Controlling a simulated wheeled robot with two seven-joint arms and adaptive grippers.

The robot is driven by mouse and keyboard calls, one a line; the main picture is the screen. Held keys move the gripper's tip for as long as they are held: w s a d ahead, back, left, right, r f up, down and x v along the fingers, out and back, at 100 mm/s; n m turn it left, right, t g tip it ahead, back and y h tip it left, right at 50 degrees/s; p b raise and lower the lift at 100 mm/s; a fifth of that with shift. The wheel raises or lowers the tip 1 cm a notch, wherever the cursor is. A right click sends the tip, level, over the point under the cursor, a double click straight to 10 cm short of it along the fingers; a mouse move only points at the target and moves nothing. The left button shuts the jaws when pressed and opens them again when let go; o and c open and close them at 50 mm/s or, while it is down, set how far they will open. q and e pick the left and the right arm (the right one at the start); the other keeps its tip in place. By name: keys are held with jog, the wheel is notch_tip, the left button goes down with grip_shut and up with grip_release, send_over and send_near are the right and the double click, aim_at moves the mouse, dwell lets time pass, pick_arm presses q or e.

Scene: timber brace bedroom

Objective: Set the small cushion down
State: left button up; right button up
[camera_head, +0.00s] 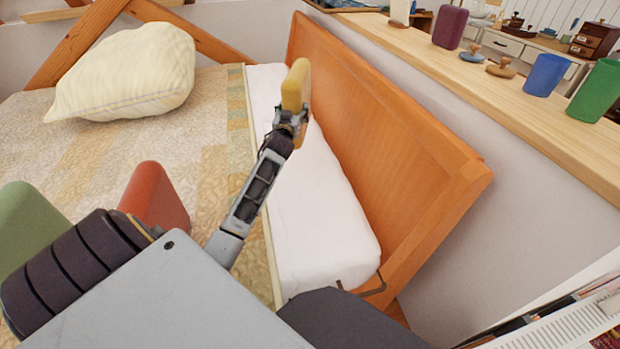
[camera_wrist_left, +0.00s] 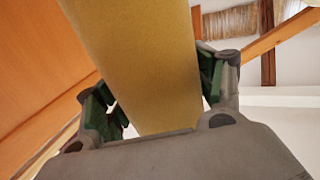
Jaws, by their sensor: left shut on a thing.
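The small cushion (camera_head: 296,86) is a mustard-yellow block held upright above the white bedding, close to the headboard. My left gripper (camera_head: 291,119) is shut on its lower end. In the left wrist view the cushion (camera_wrist_left: 140,60) fills the space between the two fingers, with green pads on each side. The bed has a patterned quilt (camera_head: 95,140) and a white padded strip (camera_head: 318,205) along the headboard. The cushion's underside is hidden by the gripper, and I cannot tell how high it is above the bed. My right gripper is not in view.
An orange wooden headboard (camera_head: 385,140) stands right of the cushion. A cream pillow (camera_head: 128,72) lies on the quilt at the far left. A red cushion-like block (camera_head: 157,196) and a green one (camera_head: 30,232) are near left. A wooden ledge (camera_head: 490,85) holds several objects.

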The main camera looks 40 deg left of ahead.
pick_arm(q)
jog(key=shift+r, duration=0.1)
